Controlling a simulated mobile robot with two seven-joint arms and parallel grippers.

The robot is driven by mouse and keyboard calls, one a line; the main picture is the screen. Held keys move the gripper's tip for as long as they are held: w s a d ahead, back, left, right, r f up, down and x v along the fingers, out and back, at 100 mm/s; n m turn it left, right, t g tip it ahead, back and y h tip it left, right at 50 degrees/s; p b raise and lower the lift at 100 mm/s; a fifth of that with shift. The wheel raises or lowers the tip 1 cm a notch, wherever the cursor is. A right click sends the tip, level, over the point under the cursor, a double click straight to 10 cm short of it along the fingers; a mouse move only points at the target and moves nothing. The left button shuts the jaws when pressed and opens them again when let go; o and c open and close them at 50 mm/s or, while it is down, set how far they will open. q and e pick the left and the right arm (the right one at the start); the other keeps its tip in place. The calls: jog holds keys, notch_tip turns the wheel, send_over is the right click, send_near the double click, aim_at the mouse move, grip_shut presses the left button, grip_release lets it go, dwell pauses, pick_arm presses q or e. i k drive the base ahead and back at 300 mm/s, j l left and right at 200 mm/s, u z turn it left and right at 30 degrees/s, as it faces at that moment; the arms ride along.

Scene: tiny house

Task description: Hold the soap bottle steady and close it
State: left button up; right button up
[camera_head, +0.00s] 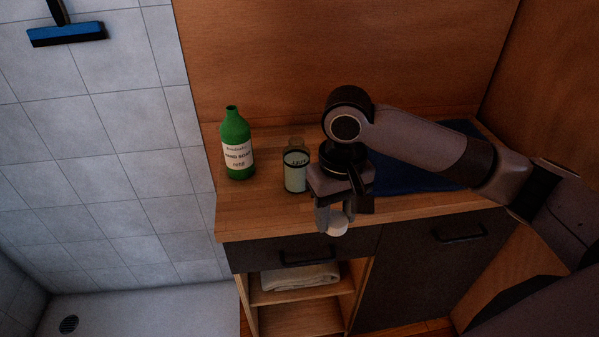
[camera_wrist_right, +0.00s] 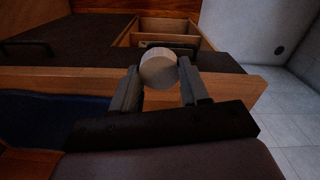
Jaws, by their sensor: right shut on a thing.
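The green soap bottle (camera_head: 236,146) stands upright on the wooden counter at the left, with a pale label and an open-looking neck. My right gripper (camera_head: 334,222) is shut on a small white round cap (camera_head: 339,227) and holds it near the counter's front edge, to the right of the bottle and apart from it. In the right wrist view the cap (camera_wrist_right: 158,69) sits between the fingertips of the gripper (camera_wrist_right: 160,80). A jar with a pale content and dark print (camera_head: 295,172) stands between the bottle and my right gripper. My left gripper is not in view.
The wooden counter (camera_head: 260,213) has a dark blue cloth or mat (camera_head: 408,180) at the right, partly behind my right arm. Below are a dark drawer (camera_head: 275,255), a dark cabinet door (camera_head: 420,270) and a shelf with a folded towel (camera_head: 300,277). A tiled wall stands at the left.

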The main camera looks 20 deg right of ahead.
aim_at(297, 155)
jog(key=i+l+u, duration=0.1)
jog(key=l, duration=0.4)
jog(key=i+l+u, duration=0.1)
jog(key=l, duration=0.4)
jog(key=i+l+u, duration=0.1)
jog(key=l, duration=0.4)
